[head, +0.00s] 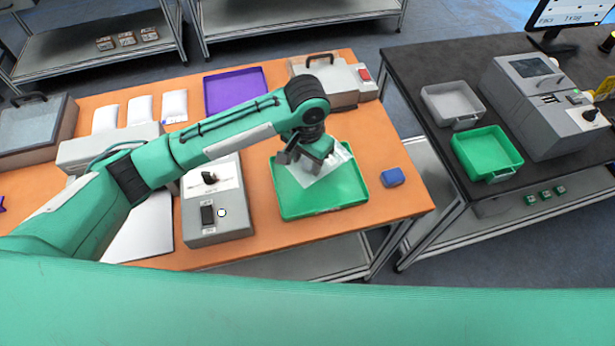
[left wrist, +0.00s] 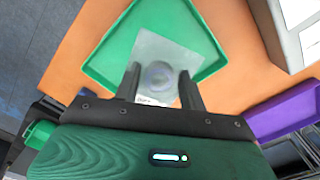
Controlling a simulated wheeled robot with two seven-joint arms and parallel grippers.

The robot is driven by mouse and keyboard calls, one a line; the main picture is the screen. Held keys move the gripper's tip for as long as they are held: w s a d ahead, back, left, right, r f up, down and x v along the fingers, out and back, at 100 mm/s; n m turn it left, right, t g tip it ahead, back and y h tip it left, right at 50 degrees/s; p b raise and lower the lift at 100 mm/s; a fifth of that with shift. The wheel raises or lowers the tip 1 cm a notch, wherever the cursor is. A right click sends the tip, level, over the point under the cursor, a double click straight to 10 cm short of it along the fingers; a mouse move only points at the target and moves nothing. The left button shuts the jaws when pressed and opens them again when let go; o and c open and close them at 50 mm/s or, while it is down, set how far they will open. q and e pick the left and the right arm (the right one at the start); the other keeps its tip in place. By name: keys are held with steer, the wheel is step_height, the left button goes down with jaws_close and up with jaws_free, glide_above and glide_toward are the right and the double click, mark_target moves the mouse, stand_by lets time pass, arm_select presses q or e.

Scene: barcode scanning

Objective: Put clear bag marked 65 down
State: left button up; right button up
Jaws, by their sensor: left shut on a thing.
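The clear bag (head: 333,160) shows in the head view at my left gripper (head: 308,158), above the back part of the green tray (head: 320,209) on the orange table. In the left wrist view the bag (left wrist: 165,52) lies between and beyond the fingers of the left gripper (left wrist: 161,85), with a round item inside it and a small label by the fingers. The left gripper is shut on the bag. The green tray (left wrist: 103,68) is around it in that view. I cannot read the mark on the bag. The right gripper is not in view.
A blue block (head: 392,177) sits right of the tray, and a grey device (head: 215,225) stands left of it. A purple tray (head: 236,92) and several white bags (head: 140,108) are at the back. A dark counter at right holds another green tray (head: 487,153).

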arm_select(q)
glide_above(307, 189)
step_height(307, 189, down, 5)
steer(key=shift+r+p, duration=0.2)
steer(key=shift+p, duration=0.2)
step_height(307, 189, down, 4)
steer(key=shift+r+p, duration=0.1)
steer(key=shift+p, duration=0.4)
steer(key=shift+f, duration=0.55)
steer(key=o, duration=1.1)
steer(key=shift+f, duration=0.1)
